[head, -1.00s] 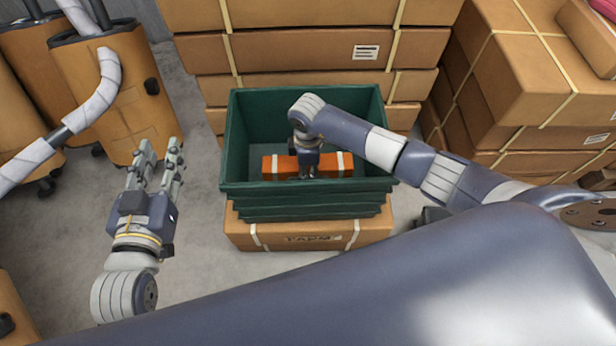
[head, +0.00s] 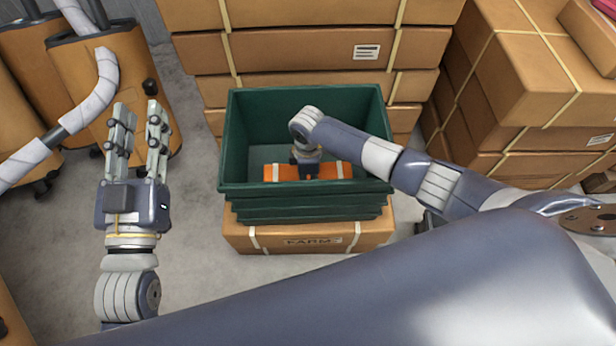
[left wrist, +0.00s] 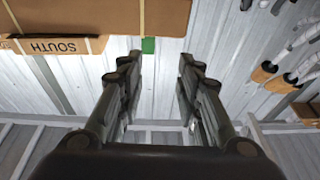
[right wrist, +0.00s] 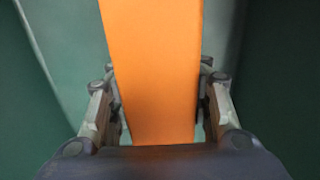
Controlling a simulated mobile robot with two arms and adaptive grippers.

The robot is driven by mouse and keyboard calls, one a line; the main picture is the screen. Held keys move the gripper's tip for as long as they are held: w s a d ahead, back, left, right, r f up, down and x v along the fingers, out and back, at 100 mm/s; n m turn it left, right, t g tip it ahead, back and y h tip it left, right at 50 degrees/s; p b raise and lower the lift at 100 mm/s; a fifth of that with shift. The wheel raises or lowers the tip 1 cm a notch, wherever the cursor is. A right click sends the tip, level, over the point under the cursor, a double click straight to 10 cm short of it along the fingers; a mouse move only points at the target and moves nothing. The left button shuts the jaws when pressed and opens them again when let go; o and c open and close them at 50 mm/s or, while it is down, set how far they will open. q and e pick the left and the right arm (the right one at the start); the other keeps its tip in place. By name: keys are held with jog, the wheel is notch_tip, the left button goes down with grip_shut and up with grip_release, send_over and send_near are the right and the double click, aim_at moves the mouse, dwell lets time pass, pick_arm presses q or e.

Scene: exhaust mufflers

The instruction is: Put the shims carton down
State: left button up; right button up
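The shims carton (head: 330,172) is orange with pale bands and lies level inside the green crate (head: 372,115), close to its near wall. The near rim hides its lower part, so I cannot tell whether it touches the crate's floor. My right gripper (head: 307,172) reaches down into the crate over the carton's middle. In the right wrist view, its fingers (right wrist: 160,108) lie along both sides of the carton (right wrist: 155,60), seemingly against it. My left gripper (head: 138,122) is empty, its fingers apart, out to the left of the crate; its fingers also show in the left wrist view (left wrist: 160,75).
The crate tops a nested stack on a brown carton (head: 290,241). Strapped brown boxes (head: 310,52) stand right behind it, and more boxes (head: 520,80) stand at the right. Orange-brown wheeled drums (head: 90,75) with pale hoses are at the left. Grey floor (head: 190,215) is clear left of the crate.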

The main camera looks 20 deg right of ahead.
jog(key=o, duration=0.4)
jog(key=shift+r, duration=0.15)
jog(key=shift+r, duration=0.2)
notch_tip(320, 180, up, 5)
jog(key=p, duration=0.2)
jog(key=shift+r+p, duration=0.2)
jog(key=shift+p, duration=0.1)
notch_tip(320, 180, up, 6)
jog(key=shift+f+p, duration=0.25)
jog(key=shift+p, duration=0.6)
pick_arm(q)
jog(key=s+a+f+g+y, duration=0.1)
jog(key=s+f+g, duration=0.3)
jog(key=f, duration=0.5)
jog(key=s+a+f+g+y, duration=0.2)
jog(key=s+a+f+g, duration=0.1)
jog(key=f+g, duration=0.4)
jog(key=shift+s+a+f+n+g, duration=0.3)
jog(key=shift+s+f+g, duration=0.1)
jog(key=shift+f, duration=1)
pick_arm(e)
jog(key=shift+r, duration=0.35)
